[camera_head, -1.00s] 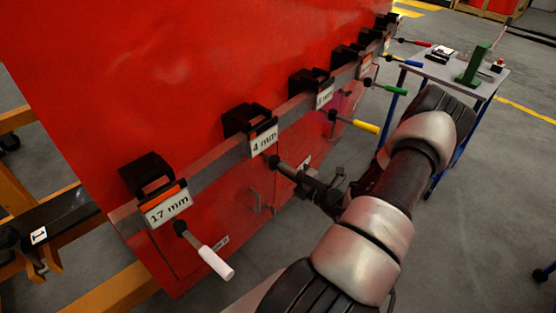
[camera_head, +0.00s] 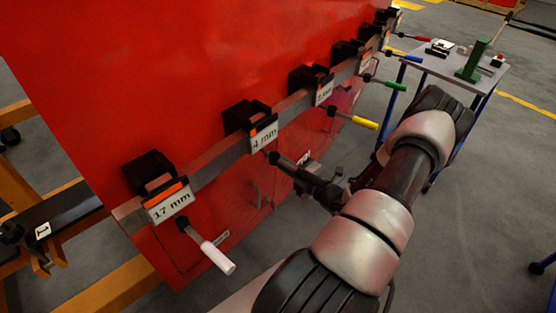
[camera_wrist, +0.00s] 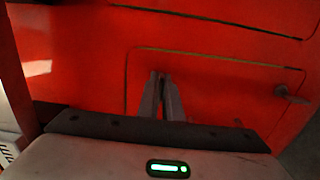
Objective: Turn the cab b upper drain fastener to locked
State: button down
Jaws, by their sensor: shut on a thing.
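The red nosecone panel (camera_head: 190,70) fills the left of the head view. My gripper (camera_head: 308,180) is low against it, below the rack label reading 4 mm. In the wrist view the two fingers of my gripper (camera_wrist: 161,78) are close together, with their tips at the red panel inside a thin outlined hatch (camera_wrist: 215,75). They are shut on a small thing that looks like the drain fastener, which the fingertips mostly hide. Its locked or unlocked position cannot be told. Another small grey fastener or handle (camera_wrist: 287,94) sticks out at the right, apart from the fingers.
A rail of black holders runs along the panel. Cranks hang there with white (camera_head: 217,257), yellow (camera_head: 364,123) and green (camera_head: 396,86) handles. A black crank (camera_head: 274,158) is close above my gripper. A table (camera_head: 492,82) stands at the far right.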

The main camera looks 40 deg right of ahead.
jog(key=c, duration=1.9)
grip_release()
jog(key=shift+c, duration=0.2)
jog(key=s+d+b, duration=0.1)
jog(key=s+d, duration=0.1)
jog(key=s, duration=1.5)
jog(key=shift+s+d, duration=0.15)
jog(key=shift+d, duration=0.15)
